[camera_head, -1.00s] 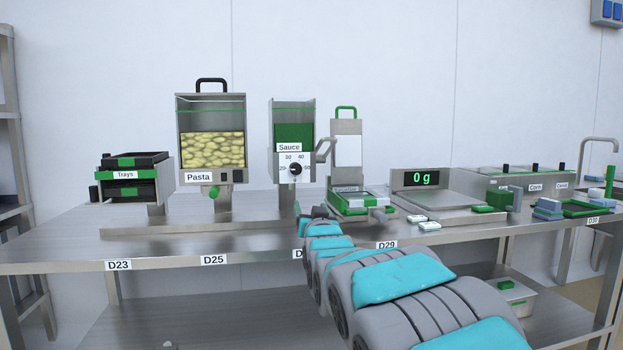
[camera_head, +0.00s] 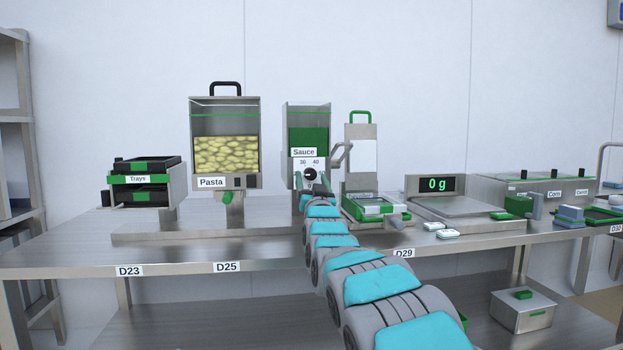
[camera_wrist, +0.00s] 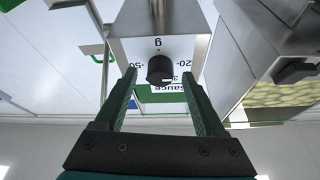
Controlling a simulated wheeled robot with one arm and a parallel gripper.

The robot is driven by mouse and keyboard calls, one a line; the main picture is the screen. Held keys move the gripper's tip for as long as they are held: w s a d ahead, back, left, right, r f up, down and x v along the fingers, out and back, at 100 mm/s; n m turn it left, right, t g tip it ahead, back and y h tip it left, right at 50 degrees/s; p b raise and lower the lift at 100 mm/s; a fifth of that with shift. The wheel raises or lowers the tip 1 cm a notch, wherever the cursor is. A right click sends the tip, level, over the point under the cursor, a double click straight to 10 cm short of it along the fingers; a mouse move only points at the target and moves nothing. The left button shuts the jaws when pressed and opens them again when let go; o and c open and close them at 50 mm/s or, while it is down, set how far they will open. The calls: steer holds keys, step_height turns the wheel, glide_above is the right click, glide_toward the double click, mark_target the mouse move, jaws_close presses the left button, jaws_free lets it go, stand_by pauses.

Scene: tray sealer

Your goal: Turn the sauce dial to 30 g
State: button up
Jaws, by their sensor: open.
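The sauce dispenser (camera_head: 305,128) stands on the table with a Sauce label and a white scale plate. Its black round dial (camera_head: 310,174) sits below the numbers 30 and 40. In the wrist view, upside down, the dial (camera_wrist: 159,70) lies between the tips of my gripper (camera_wrist: 158,75), one finger on each side with visible gaps. The gripper is open and holds nothing. A light pointer mark on the dial points to the lower right there, on the side of the 20; the exact number is unclear. In the head view my arm partly hides the dispenser's lower part.
The pasta dispenser (camera_head: 225,140) stands left of the sauce one, with the tray rack (camera_head: 147,184) farther left. The tray sealer (camera_head: 362,165) and a crank handle (camera_head: 342,152) are close on the right. A scale (camera_head: 455,205) reads 0 g.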

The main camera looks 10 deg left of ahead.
steer(key=shift+w+a+r, duration=0.1)
steer(key=shift+w+r, duration=0.25)
steer(key=shift+w, duration=0.15)
steer(key=shift+c, duration=0.4)
steer(key=shift+f, duration=0.1)
jaws_close()
